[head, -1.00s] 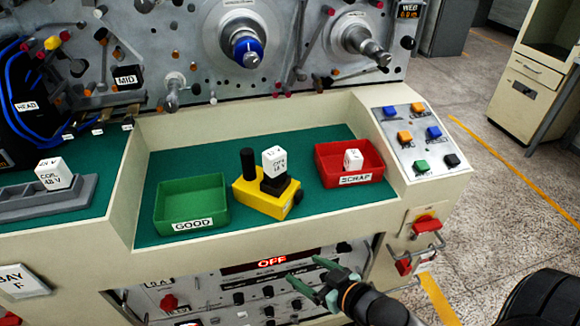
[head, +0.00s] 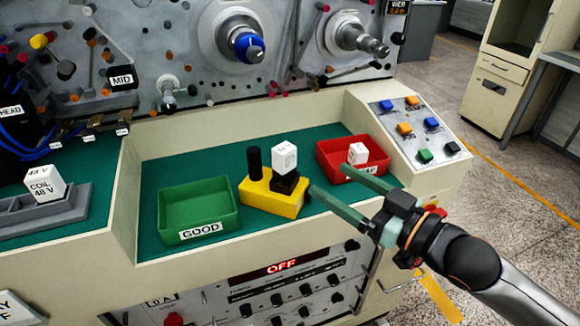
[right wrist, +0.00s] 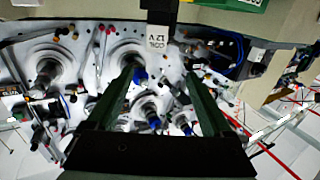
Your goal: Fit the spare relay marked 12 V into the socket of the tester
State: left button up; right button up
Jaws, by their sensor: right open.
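A white relay (head: 284,156) stands upright on the black socket (head: 285,183) of the yellow tester (head: 272,199), which also has a black post. In the right wrist view this relay (right wrist: 157,38) reads COIL 12 V, upside down. I cannot tell how deep it sits. Another white relay (head: 358,153) lies in the red SCRAP tray (head: 327,157); its marking is unreadable. A relay marked COIL 48 V (head: 45,184) stands in the grey rack (head: 75,207) at the left. My right gripper (head: 330,180) is open and empty, right of the tester, before the red tray. My left gripper is not in view.
The green GOOD tray (head: 198,207) is empty, left of the tester. A button panel (head: 415,128) is at the right. The machine face (head: 210,75) with spindles rises behind. Green mat (head: 230,165) is bare behind the trays.

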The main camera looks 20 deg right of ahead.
aim_at(290, 155)
jog(key=b+x, duration=0.2)
jog(key=x, duration=0.5)
jog(key=shift+w+f+b, duration=0.1)
jog(key=shift+w+b, duration=0.15)
jog(key=shift+b, duration=0.1)
jog(key=shift+d+f+x, duration=0.15)
jog(key=shift+x, duration=1.1)
jog(key=shift+d+f+x, duration=0.1)
jog(key=shift+f+x, duration=0.05)
jog(key=shift+x, duration=1.05)
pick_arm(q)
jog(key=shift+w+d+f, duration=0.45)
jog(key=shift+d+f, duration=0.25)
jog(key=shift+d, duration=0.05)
pick_arm(e)
jog(key=shift+w, duration=0.15)
jog(key=shift+c, duration=0.3)
grip_shut()
